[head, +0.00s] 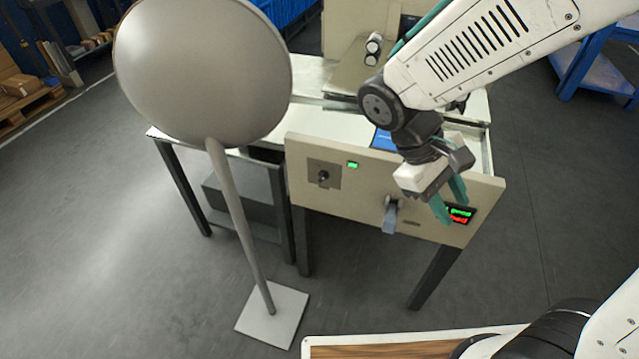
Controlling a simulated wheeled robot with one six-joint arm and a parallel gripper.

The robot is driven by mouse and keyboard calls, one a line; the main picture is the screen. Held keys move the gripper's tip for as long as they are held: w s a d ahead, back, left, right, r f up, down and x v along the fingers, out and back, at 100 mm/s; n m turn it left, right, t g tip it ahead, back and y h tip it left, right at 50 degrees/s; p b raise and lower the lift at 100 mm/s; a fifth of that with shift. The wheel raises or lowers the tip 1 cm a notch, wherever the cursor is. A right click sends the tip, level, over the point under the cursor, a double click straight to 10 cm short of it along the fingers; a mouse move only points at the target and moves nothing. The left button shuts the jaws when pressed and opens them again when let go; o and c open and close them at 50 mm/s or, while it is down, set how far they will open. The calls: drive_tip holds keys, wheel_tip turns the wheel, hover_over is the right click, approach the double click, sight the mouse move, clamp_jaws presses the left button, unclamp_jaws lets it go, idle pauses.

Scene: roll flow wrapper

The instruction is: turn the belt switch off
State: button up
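The wrapper machine's cream front panel (305,205) faces me. A small black rotary switch (323,176) sits on a grey plate at the panel's left; I see no readable label on it, and its exact setting is too small to tell. A green lamp (352,165) is lit just to its right. My gripper (454,208) hangs in front of the panel's right part, well to the right of the switch and apart from it. Its two teal fingers are spread with nothing between them. It partly hides the red and green display (460,215).
A grey lever handle (391,216) sticks out from the panel's middle, between my gripper and the switch. A large grey disc on a pole (205,70) stands at the left, its base (272,318) on the floor. A blue screen (383,139) lies behind the panel.

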drive_tip(key=w+a+f+n+t+h, duration=0.3)
drive_tip(key=w+f+n+h, duration=0.25)
drive_tip(key=w+f, duration=0.2)
drive_tip(key=n+t+y, duration=0.6)
drive_tip(key=n+t, duration=0.8)
drive_tip(key=t, duration=0.3)
approach(321, 180)
drive_tip(key=shift+m, duration=0.25)
drive_tip(key=x, duration=0.8)
drive_tip(key=shift+w+d+f, duration=0.15)
drive_tip(key=shift+w, duration=0.15)
clamp_jaws()
